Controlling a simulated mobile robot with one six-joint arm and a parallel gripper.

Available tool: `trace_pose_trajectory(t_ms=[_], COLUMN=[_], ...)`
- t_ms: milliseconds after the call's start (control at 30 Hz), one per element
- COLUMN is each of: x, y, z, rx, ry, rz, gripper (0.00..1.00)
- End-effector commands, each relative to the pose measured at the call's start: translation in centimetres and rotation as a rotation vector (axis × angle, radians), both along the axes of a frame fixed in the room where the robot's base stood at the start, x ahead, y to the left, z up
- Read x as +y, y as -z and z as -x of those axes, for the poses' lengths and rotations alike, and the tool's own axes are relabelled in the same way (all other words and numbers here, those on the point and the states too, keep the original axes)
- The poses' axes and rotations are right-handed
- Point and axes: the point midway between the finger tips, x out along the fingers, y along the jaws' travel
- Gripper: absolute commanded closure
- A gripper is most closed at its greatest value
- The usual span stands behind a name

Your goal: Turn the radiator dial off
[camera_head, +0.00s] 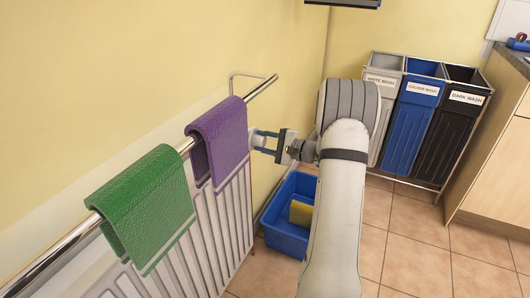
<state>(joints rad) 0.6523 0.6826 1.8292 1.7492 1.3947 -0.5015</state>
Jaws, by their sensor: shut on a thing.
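The white radiator (206,238) stands against the yellow wall on the left. Its dial (255,138) is a small pale knob at the radiator's right end, beside the purple towel. My gripper (266,142) reaches it from the right, with its fingers around the dial and shut on it. The fingers partly cover the dial, and I cannot read any marking or setting on it.
A purple towel (220,140) and a green towel (149,203) hang over the chrome rail (262,88). A blue tub (285,238) with a yellow item stands on the tiled floor below my gripper. Labelled laundry bins (411,125) and a wooden cabinet (494,145) stand right.

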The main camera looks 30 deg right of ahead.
Motion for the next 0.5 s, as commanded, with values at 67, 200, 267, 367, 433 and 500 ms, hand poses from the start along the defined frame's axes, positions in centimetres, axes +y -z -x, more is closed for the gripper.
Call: trace_pose_trajectory(t_ms=[67, 200, 267, 367, 433, 500], x=[0.03, 0.03, 0.04, 0.04, 0.05, 0.06], y=[0.27, 0.15, 0.11, -0.04, -0.09, -0.15], z=[-0.18, -0.18, -0.18, -0.17, -0.18, -0.18], rx=[-0.044, -0.096, -0.114, -0.138, -0.150, -0.159], ry=[0.002, 0.002, 0.002, 0.002, 0.003, 0.002], rz=[0.048, 0.116, 0.140, 0.172, 0.187, 0.198], gripper=[0.84, 0.84, 0.84, 0.84, 0.84, 0.84])
